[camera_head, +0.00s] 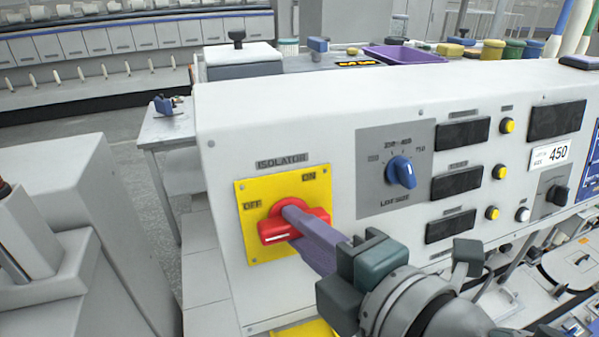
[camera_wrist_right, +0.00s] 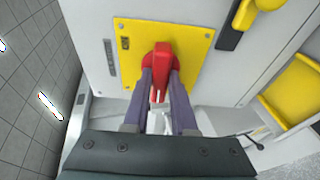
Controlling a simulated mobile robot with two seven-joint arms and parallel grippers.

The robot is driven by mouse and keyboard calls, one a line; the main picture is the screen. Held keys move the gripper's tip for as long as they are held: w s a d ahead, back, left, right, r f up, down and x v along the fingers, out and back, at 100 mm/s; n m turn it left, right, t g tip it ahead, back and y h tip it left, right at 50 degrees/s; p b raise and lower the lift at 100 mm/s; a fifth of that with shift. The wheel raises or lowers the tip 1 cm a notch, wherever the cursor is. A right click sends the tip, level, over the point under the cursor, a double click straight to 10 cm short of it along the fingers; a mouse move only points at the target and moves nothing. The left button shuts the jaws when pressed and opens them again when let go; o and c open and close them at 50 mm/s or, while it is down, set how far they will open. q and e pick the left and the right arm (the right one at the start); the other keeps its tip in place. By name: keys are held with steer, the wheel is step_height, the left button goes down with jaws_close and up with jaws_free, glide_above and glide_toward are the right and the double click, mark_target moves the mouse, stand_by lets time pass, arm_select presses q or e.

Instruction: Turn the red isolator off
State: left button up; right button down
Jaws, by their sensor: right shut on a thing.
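The red isolator (camera_head: 283,233) is a rotary handle on a yellow plate (camera_head: 253,252) on the machine's pale front panel. The plate is marked OFF at the left and ON at the upper right. In the head view the red handle lies nearly level across the plate, its white-marked end towards the left. My right gripper (camera_head: 295,217) is shut on this handle, its purple fingers reaching in from the lower right. The right wrist view shows the red handle (camera_wrist_right: 161,57) between the two fingers (camera_wrist_right: 160,82). The fingers hide part of the handle. My left gripper is not in view.
A blue selector knob (camera_head: 401,172) sits right of the isolator, with dark displays and yellow buttons (camera_head: 500,172) beyond. A grey side table (camera_head: 160,132) stands behind at the left. A purple tray (camera_head: 405,54) lies behind the panel.

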steer(key=c, duration=0.7)
jaws_free()
steer(key=shift+s+d, duration=0.1)
steer(key=b+v, duration=0.1)
steer(key=v, duration=0.8)
steer(key=shift+s+d, duration=0.2)
steer(key=shift+s, duration=0.1)
steer(key=shift+r, duration=0.1)
